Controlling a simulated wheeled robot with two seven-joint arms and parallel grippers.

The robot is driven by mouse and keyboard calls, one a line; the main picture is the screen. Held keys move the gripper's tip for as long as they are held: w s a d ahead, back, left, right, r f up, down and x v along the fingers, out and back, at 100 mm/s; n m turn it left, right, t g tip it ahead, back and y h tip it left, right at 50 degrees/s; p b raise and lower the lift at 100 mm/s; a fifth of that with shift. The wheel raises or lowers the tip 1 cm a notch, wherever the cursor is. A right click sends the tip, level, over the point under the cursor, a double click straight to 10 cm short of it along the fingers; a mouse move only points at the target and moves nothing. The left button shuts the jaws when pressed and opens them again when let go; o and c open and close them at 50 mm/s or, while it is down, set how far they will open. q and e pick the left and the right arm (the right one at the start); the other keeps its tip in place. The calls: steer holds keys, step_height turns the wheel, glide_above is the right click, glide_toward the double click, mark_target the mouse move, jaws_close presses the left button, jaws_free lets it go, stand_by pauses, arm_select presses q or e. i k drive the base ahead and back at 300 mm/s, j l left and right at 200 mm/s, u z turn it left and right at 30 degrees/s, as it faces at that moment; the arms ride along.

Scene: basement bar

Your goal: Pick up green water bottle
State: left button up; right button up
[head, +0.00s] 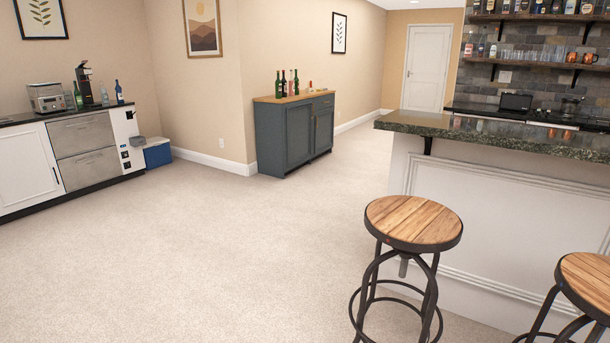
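A green bottle (77,95) stands upright on the dark counter at the far left, just right of a silver appliance. Several dark green and reddish bottles (290,84) stand on the wooden top of a blue-grey cabinet near the middle back. I cannot tell for sure from here which of the green bottles is a water bottle. All are far from me across the room. Neither of my grippers shows in the head view.
Open carpet (200,240) fills the middle and left floor. Wooden-topped stools (412,220) stand before a granite-topped bar (500,135) at right. The blue-grey cabinet (285,140) stands by the wall. A blue cooler (157,154) sits beside the left counter (25,170).

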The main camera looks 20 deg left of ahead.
mark_target(78, 94)
steer(key=i+j+u, duration=0.2)
steer(key=j+u, duration=0.25)
steer(key=i+j+u, duration=0.25)
steer(key=j+u, duration=0.15)
steer(key=j, duration=0.15)
steer(key=i+j+u, duration=0.65)
steer(key=u, duration=0.2)
steer(key=i+j+u, duration=0.3)
steer(key=i, duration=0.45)
steer(key=i+u, duration=0.3)
steer(key=i, duration=4.4)
steer(key=i+z, duration=0.35)
steer(key=i, duration=0.15)
steer(key=i+j+z, duration=0.25)
steer(key=i+z, duration=0.15)
steer(key=i+j+z, duration=0.35)
steer(key=i, duration=0.15)
steer(key=i+j+z, duration=0.1)
steer(key=i, duration=0.15)
steer(key=i+l+u, duration=0.15)
steer(key=l, duration=0.15)
steer(key=l+u, duration=0.15)
steer(key=l, duration=0.15)
steer(key=i+l+u, duration=0.15)
steer(key=l, duration=0.15)
